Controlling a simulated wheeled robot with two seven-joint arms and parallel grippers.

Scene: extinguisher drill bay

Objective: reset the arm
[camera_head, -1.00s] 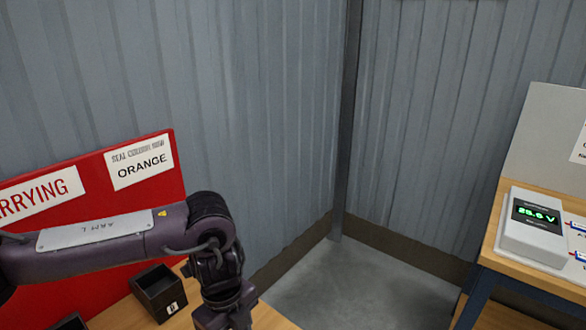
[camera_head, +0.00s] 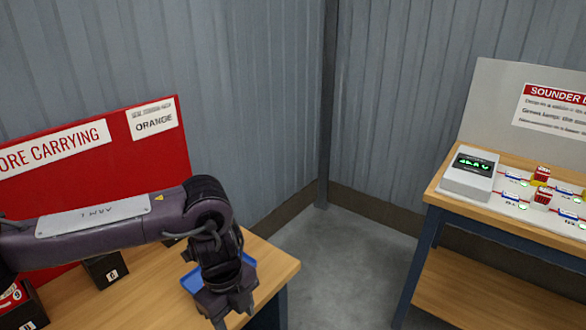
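My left arm comes in from the left, bent down at the elbow, over the wooden table (camera_head: 160,285) on the left. My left gripper (camera_head: 232,312) hangs at the lower end of it, pointing down over the table near a blue tray (camera_head: 190,281). The arm hides part of that tray. I cannot make out whether the fingers are apart, and no held object shows. My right gripper is not in view.
A red board (camera_head: 60,185) with white signs, one reading ORANGE (camera_head: 153,119), stands behind the left table. Dark bins (camera_head: 105,270) stand on it. A right bench (camera_head: 510,215) carries a meter (camera_head: 469,173) and red blocks (camera_head: 542,174). Bare floor lies between.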

